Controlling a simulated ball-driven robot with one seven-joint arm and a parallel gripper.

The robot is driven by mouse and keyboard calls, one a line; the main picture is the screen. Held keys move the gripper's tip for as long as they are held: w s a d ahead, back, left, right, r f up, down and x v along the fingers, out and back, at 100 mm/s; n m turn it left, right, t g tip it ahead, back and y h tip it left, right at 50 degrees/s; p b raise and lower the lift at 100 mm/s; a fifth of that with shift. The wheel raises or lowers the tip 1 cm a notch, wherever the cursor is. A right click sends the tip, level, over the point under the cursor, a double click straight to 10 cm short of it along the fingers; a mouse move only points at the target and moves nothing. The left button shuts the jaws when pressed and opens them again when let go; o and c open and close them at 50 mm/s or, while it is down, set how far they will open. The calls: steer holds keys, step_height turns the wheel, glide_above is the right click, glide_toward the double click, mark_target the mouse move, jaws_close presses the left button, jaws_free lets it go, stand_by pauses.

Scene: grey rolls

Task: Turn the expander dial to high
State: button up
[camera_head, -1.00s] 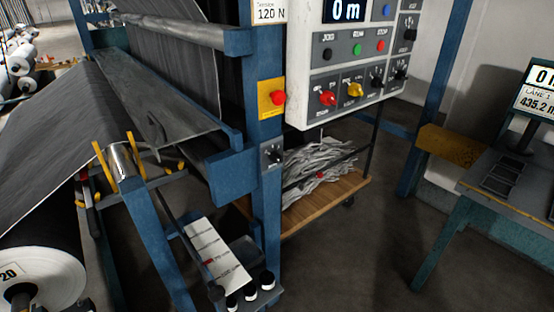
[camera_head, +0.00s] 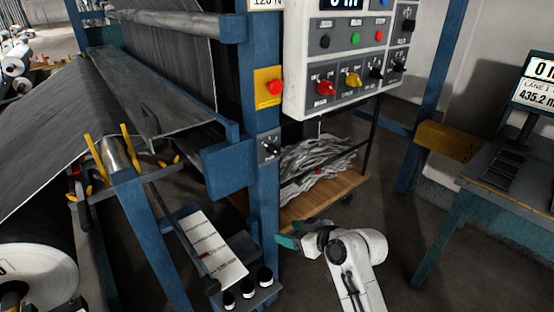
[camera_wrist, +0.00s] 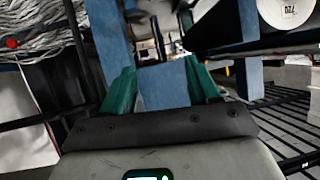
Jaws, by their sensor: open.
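A small grey dial plate with a black knob (camera_head: 269,147) is on the blue post, below the red button; its lettering is too small to read. The white control panel (camera_head: 296,60) carries a red knob (camera_head: 325,87), a yellow knob (camera_head: 353,79) and black knobs (camera_head: 376,70). I cannot tell by label which one is the expander dial. My gripper (camera_head: 285,241), with green fingers, is low in front of the post, well below the dial and touching no knob. In the wrist view its fingers (camera_wrist: 161,82) are apart and empty, with a blue beam beyond them.
A red button on a yellow plate (camera_head: 268,88) sits above the small dial. A wooden cart (camera_head: 330,194) with grey scraps stands behind my gripper. A desk with a screen (camera_head: 538,85) is at right.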

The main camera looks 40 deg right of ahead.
mark_target(277, 153)
steer(key=w+d+r+m+t+h+b, duration=0.1)
steer(key=w+d+r+t+h, duration=0.1)
steer(key=w+d+r+t, duration=0.6)
steer(key=w+r, duration=0.1)
steer(key=w, duration=0.2)
steer(key=w+r+g, duration=0.1)
steer(key=w, duration=0.3)
steer(key=w+d+r+g+p, duration=0.1)
steer(key=w, duration=0.3)
steer(key=shift+d, duration=0.1)
steer(key=c, duration=1)
